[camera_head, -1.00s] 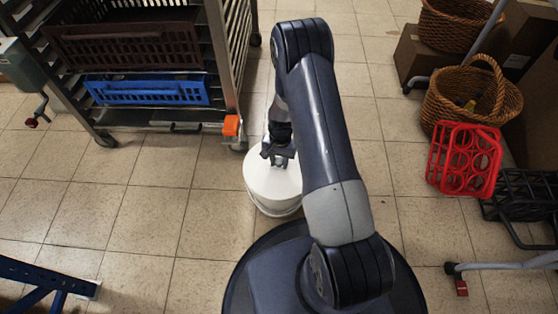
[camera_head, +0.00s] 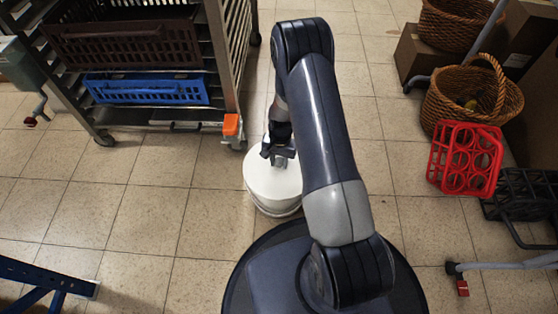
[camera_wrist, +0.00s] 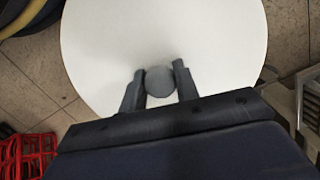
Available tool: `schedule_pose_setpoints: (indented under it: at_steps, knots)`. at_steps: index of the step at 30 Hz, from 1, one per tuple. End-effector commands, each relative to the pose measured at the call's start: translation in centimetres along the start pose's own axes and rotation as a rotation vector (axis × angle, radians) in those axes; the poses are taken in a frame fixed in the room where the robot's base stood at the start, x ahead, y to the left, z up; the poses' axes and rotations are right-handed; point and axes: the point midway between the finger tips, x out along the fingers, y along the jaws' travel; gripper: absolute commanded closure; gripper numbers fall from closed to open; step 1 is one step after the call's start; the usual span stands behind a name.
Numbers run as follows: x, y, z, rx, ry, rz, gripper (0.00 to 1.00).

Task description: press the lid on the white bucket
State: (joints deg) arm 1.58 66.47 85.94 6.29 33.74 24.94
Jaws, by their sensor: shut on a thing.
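The white bucket (camera_head: 277,211) stands on the tiled floor just beyond my base, largely covered by its round white lid (camera_head: 262,182). My arm hides part of the right side. The lid fills much of the wrist view (camera_wrist: 215,35), with a round grey knob (camera_wrist: 160,82) near its middle. My gripper (camera_wrist: 159,78) is shut on this knob, one finger on each side, and it also shows above the lid in the head view (camera_head: 279,160). The lid lies over the bucket's top; I cannot tell whether it is fully seated.
A metal rack (camera_head: 215,70) with a brown crate (camera_head: 125,47) and a blue crate (camera_head: 148,91) stands at the upper left. Wicker baskets (camera_head: 445,105), a red bottle carrier (camera_head: 465,158) and a black crate (camera_head: 525,200) are at the right. Floor left of the bucket is clear.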

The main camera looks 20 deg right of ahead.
Motion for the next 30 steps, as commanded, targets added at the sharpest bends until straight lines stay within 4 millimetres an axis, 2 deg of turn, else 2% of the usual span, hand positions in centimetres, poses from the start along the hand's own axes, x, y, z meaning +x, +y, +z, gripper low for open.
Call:
schedule_pose_setpoints:
  at_steps: [6, 7, 15, 20, 28, 30]
  knots:
    - [-0.03, 0.00, 0.00, 0.000, 0.000, 0.000, 0.94]
    - [-0.03, 0.00, 0.00, 0.000, 0.000, 0.000, 0.68]
    - [-0.02, 0.00, 0.00, 0.000, 0.000, 0.000, 0.46]
    - [-0.02, 0.00, 0.00, 0.000, 0.000, 0.000, 0.45]
    - [-0.01, 0.00, 0.01, 0.000, 0.000, 0.000, 0.24]
    - [-0.01, 0.00, 0.01, 0.000, 0.000, 0.000, 0.23]
